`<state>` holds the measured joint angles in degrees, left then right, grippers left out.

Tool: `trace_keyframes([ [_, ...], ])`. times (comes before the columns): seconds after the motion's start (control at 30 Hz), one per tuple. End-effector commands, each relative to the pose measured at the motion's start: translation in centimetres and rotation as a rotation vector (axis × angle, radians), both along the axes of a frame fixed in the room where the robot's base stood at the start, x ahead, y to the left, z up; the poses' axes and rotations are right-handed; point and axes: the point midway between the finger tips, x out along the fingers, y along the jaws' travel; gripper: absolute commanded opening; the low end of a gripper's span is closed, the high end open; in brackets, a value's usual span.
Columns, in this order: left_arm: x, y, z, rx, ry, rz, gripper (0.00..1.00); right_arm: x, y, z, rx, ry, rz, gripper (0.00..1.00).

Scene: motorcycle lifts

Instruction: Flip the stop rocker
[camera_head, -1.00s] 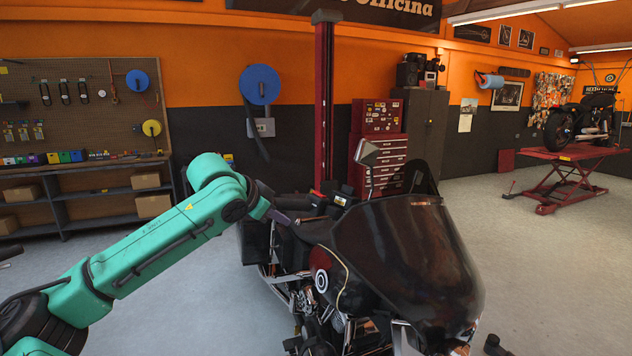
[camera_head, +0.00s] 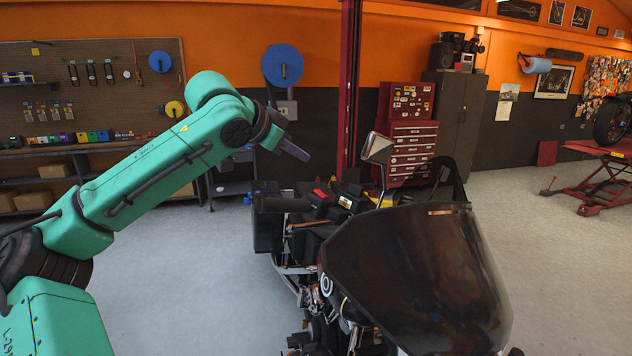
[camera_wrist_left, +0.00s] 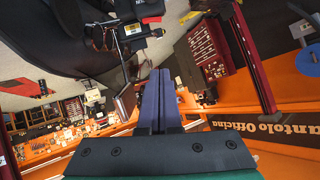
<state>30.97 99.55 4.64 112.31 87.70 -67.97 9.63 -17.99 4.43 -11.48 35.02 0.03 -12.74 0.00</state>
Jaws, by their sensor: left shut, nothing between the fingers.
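The black motorcycle (camera_head: 410,270) stands in front of me, with its dark windscreen to the right and its seat area behind. I cannot make out the stop rocker in either view; it is too small or hidden. My left gripper (camera_head: 296,150) is shut and empty. My right gripper is not in view.
A red post (camera_head: 347,90) rises behind the motorcycle. A red tool chest (camera_head: 412,135) and a dark cabinet (camera_head: 458,115) stand at the back. A red lift (camera_head: 600,178) is at the right. Grey floor (camera_head: 190,285) is free at the left and right.

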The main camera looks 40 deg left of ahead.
Motion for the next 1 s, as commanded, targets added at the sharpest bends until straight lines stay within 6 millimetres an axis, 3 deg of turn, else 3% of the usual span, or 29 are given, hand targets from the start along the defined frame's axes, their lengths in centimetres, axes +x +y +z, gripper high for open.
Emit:
trace_keyframes([
  [0.13, 1.7, 0.1, -0.9, 0.0, 0.009, -0.002, 0.0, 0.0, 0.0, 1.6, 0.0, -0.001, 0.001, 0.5],
  [0.27, 4.0, 0.2, -2.2, 0.001, 0.014, -0.001, 0.0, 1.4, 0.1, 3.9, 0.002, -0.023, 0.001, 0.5],
  [0.43, 6.0, 0.3, -3.7, 0.002, 0.009, 0.0, 0.0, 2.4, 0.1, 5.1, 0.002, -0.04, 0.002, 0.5],
  [0.73, 8.2, 0.4, -5.4, 0.002, 0.008, -0.001, 0.0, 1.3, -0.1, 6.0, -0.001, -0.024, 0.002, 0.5],
  [1.0, 7.1, 1.3, -8.3, 0.002, -0.001, -0.001, 0.0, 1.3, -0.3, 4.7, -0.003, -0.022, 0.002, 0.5],
])
